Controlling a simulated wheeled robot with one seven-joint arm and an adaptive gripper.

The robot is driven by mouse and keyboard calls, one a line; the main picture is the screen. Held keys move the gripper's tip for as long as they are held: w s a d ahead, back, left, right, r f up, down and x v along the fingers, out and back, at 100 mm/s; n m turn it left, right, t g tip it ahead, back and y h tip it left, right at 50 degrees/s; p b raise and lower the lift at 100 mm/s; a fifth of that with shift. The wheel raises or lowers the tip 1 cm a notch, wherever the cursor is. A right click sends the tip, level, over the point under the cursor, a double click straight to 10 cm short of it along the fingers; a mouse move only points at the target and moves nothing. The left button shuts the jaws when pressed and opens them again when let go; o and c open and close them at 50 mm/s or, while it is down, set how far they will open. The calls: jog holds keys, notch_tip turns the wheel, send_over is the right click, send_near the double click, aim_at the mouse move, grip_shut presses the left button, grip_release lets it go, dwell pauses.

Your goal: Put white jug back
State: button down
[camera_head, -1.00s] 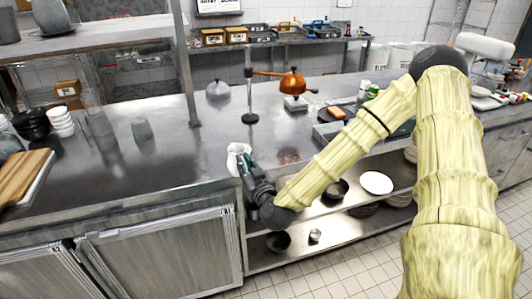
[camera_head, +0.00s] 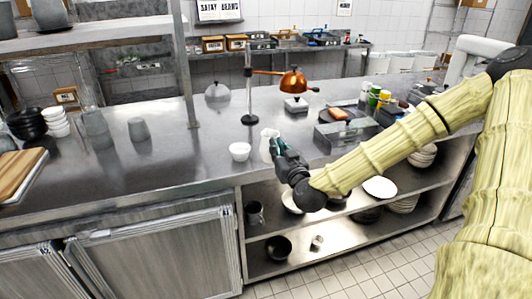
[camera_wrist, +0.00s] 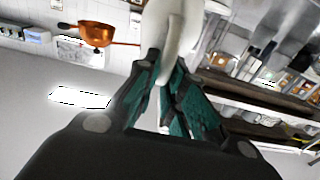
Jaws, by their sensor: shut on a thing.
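The white jug (camera_head: 265,146) is held at the end of my gripper (camera_head: 279,149), just above or at the front part of the steel counter (camera_head: 190,158). In the wrist view the jug (camera_wrist: 172,22) fills the top middle, with its handle between the teal fingers of my gripper (camera_wrist: 166,78). The fingers are shut on it. The jug looks roughly upright in the head view. I cannot tell whether its base touches the counter.
A white bowl (camera_head: 240,151) stands on the counter just left of the jug. Grey cups (camera_head: 138,129) stand to the left. A shelf with bowls and plates (camera_head: 380,188) lies below the counter's right part.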

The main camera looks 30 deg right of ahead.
jog(key=shift+w+d+f+p, duration=0.35)
jog(key=shift+w+d+f, duration=0.65)
jog(key=shift+w, duration=1.4)
jog(key=shift+w+d+f+p, duration=0.35)
jog(key=shift+w+d+f, duration=0.35)
jog(key=shift+w+d, duration=1.2)
jog(key=shift+w+d+f+p, duration=0.35)
jog(key=shift+w+d+f, duration=0.4)
jog(key=shift+w, duration=2.15)
jog(key=shift+a+f, duration=0.15)
jog(key=shift+f, duration=0.1)
jog(key=c, duration=1.5)
grip_release()
jog(key=shift+r, duration=0.15)
